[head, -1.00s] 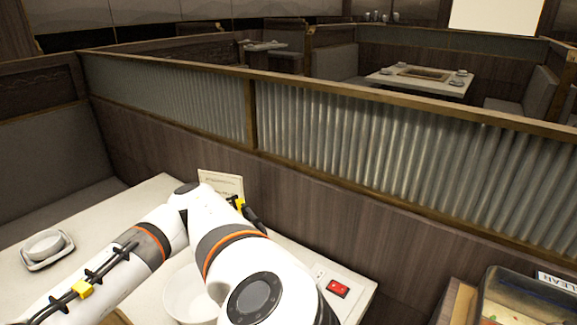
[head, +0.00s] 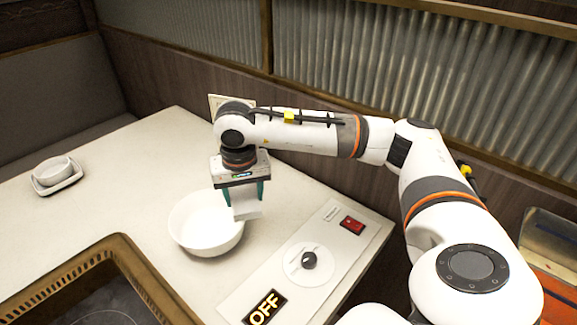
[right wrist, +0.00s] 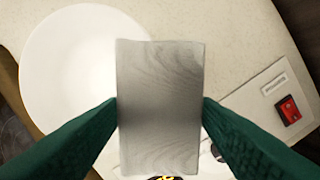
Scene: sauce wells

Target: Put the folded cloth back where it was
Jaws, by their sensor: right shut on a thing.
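The folded cloth (head: 248,208) is a small pale grey strip. My right gripper (head: 246,190) is shut on it and holds it hanging down, above or beside the right part of the white bowl (head: 195,243). In the right wrist view the cloth (right wrist: 160,110) is between the two green fingers (right wrist: 160,118), with the bowl (right wrist: 62,60) below and to the left. I cannot tell the exact gap between cloth and table. My left gripper is not in view.
The pale table (head: 125,165) has clear room left of the bowl. A small white dish on a saucer (head: 55,180) stands at the far left. A grill frame (head: 130,260) is in front. A control panel (head: 270,283) with knob (head: 309,260) and red switch (head: 352,225) lies right.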

